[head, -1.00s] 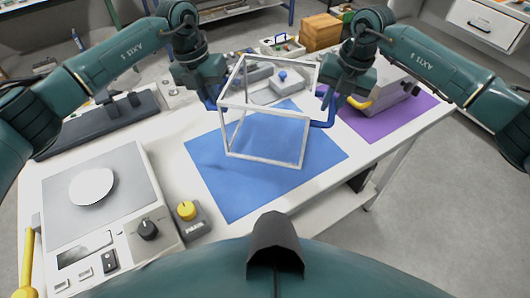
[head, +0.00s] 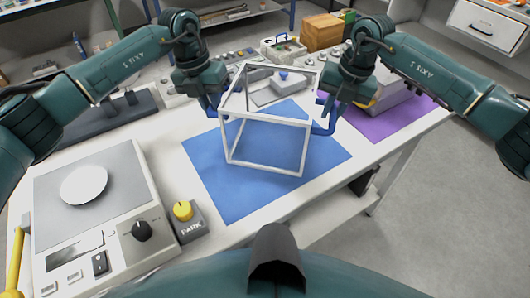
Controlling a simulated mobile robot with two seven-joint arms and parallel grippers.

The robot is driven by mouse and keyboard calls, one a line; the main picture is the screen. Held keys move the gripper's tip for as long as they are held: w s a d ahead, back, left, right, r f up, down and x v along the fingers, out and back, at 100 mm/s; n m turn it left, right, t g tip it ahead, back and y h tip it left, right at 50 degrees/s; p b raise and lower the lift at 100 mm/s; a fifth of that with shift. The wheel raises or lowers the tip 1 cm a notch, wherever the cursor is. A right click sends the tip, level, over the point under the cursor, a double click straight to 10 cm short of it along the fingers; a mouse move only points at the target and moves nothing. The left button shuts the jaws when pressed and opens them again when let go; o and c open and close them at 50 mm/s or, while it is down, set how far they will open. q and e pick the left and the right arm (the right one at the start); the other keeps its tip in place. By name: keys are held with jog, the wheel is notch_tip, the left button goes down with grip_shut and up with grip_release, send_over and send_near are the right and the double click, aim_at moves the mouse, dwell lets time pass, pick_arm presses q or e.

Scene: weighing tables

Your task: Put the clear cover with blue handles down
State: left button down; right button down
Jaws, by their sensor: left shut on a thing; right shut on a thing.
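The clear cover (head: 266,118) is a see-through box with white edges and a blue handle on each side. It is over the blue mat (head: 240,195) in the middle of the table, slightly tilted in the picture. I cannot tell whether its lower edge touches the mat. My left gripper (head: 212,105) is shut on the left handle, which is mostly hidden by the fingers. My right gripper (head: 330,108) is shut on the right blue handle (head: 328,126), whose lower part shows beside the cover.
A balance with a round pan (head: 84,184) stands at the left, with a yellow-knobbed PARK block (head: 188,222) beside it. A purple mat (head: 375,125) with a grey device lies at the right. A grey block with a blue knob (head: 282,77) is behind the cover. The blue mat's front is bare.

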pick_arm(q)
jog(key=shift+a+f+b, duration=0.1)
jog(key=shift+f+b, duration=0.4)
jog(key=shift+f, duration=0.2)
pick_arm(e)
jog(key=shift+w+d+f, duration=0.1)
jog(key=shift+d+f, duration=0.05)
jog(key=shift+f, duration=0.55)
pick_arm(q)
jog(key=c, duration=1.8)
grip_release()
jog(key=shift+f, duration=0.1)
jog(key=shift+c, duration=0.2)
pick_arm(e)
jog(key=c, duration=1.8)
grip_release()
jog(key=shift+f, duration=0.1)
jog(key=shift+c, duration=0.2)
pick_arm(q)
jog(key=o, duration=0.4)
pick_arm(e)
jog(key=o, duration=0.4)
pick_arm(q)
jog(key=shift+o, duration=0.2)
pick_arm(e)
jog(key=shift+o, duration=0.2)
